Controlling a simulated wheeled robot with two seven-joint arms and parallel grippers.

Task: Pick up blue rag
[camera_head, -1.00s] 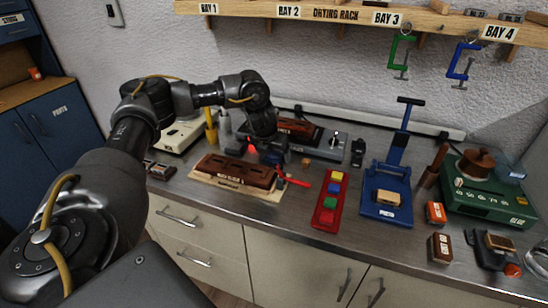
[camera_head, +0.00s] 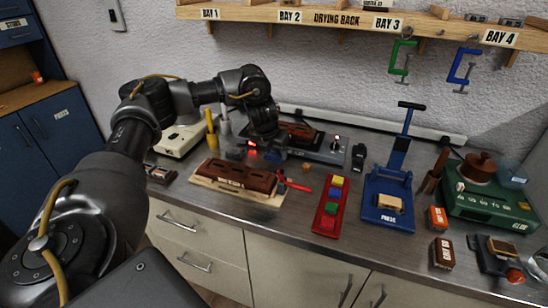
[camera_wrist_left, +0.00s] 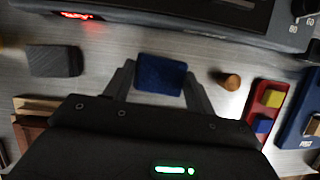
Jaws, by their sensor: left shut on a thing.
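The blue rag (camera_wrist_left: 161,75) is a small dark blue square in the left wrist view. It sits between the two fingertips of my left gripper (camera_wrist_left: 160,80), which is shut on it. In the head view my left gripper (camera_head: 271,153) reaches down over the bench, behind the brown piano-part block. The rag is mostly hidden there by the gripper and arm. I cannot tell whether the rag touches the bench or is just above it. My right gripper is not in view.
A small brown cylinder (camera_wrist_left: 230,82) and a grey block (camera_wrist_left: 55,61) stand close on either side. The brown slotted block (camera_head: 238,177) lies in front, with a red-handled tool beside it. A red tray (camera_head: 327,219) and blue press (camera_head: 388,213) are to the right.

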